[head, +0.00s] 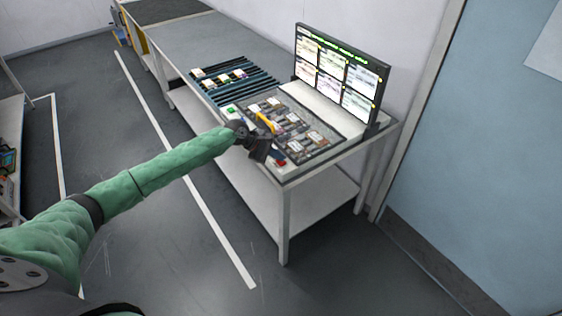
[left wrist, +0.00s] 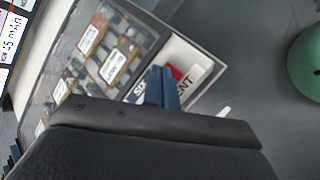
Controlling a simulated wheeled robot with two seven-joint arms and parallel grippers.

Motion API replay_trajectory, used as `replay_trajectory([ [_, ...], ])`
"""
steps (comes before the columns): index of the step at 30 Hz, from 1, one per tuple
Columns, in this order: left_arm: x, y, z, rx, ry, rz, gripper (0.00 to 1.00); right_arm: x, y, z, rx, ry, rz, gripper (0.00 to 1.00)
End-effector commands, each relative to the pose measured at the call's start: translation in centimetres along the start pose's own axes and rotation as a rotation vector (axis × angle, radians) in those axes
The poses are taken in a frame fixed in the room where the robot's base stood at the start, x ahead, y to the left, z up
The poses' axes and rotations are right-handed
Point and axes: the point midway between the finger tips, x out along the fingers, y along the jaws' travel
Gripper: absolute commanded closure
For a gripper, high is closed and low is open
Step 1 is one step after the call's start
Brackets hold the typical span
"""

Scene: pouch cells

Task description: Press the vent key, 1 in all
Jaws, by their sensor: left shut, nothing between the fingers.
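The vent key is a red key (left wrist: 174,72) on a white panel (left wrist: 205,70) at the corner of the bench unit. In the left wrist view its label reads "ENT", partly covered. The red key also shows in the head view (head: 281,163) at the front end of the unit. My left gripper (left wrist: 162,84) is shut and empty, its blue fingertips close over the panel and hiding part of the red key. I cannot tell whether they touch it. In the head view my left gripper (head: 264,152) is over the unit's front edge.
The tray (head: 330,148) holds several pouch cells. A dark slotted rack (head: 262,82) and a green key (head: 230,111) lie to its left. A screen (head: 378,80) stands at the back of the table (head: 190,45). The floor in front is clear.

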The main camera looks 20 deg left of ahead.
Motion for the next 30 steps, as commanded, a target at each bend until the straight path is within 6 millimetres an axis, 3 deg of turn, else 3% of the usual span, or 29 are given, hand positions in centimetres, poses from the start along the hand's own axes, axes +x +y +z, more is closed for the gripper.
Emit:
replay_trajectory([
  [23,0.3,-0.3,-0.2,-0.001,0.0,-0.001,1.0,-0.1,0.1,-0.1,0.0,0.0,0.001,0.64],
  [30,-0.2,0.2,0.2,-0.001,0.0,-0.001,1.0,-1.1,0.1,-0.2,0.0,0.0,0.001,0.64],
])
